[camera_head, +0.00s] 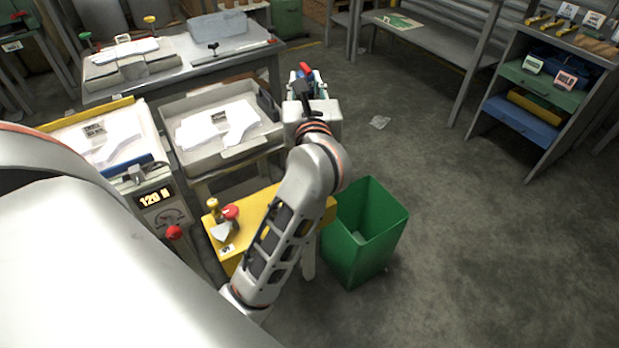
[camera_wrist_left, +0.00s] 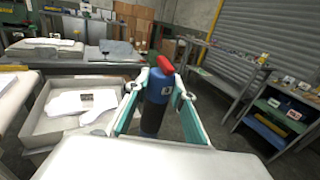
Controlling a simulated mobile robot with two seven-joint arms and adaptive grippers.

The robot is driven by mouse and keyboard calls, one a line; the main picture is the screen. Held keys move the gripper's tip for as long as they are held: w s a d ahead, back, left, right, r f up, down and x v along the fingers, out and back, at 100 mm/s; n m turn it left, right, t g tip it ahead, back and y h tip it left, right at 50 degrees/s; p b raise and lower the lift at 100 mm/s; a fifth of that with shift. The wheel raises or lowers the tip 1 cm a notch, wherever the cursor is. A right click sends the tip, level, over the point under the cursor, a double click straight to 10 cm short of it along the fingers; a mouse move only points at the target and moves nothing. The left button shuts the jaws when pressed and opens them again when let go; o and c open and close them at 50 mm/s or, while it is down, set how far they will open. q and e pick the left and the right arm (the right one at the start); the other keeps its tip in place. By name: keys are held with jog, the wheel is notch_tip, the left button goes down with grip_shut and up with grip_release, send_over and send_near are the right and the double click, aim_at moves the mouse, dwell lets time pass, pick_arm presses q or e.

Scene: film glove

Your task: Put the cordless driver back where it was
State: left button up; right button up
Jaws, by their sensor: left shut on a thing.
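My left gripper (camera_head: 306,86) is at the top middle of the head view, out past the white tray's right end. It is shut on the cordless driver (camera_head: 305,68), of which a red end and a dark body show. In the left wrist view the driver (camera_wrist_left: 157,98) stands roughly upright between the teal finger pads, with a blue and dark body, a red top and a small white label. Its lower end is hidden behind the white gripper body. My right gripper is not in view.
A white tray (camera_head: 178,104) with pale sheets stands left of my arm. A green bin (camera_head: 378,240) is on the floor beside a yellow stand (camera_head: 243,222). A grey workbench (camera_head: 183,72) is at the back left. A shelf unit (camera_head: 545,120) stands right; the floor between is mostly clear.

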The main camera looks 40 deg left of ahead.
pick_arm(q)
notch_tip(320, 180, down, 13)
jog(key=b, duration=0.4)
jog(key=shift+f, duration=0.45)
notch_tip(320, 180, down, 6)
jog(key=shift+r+b, duration=0.15)
jog(key=shift+b, duration=1)
jog(key=o, duration=1)
jog(key=shift+o, duration=0.5)
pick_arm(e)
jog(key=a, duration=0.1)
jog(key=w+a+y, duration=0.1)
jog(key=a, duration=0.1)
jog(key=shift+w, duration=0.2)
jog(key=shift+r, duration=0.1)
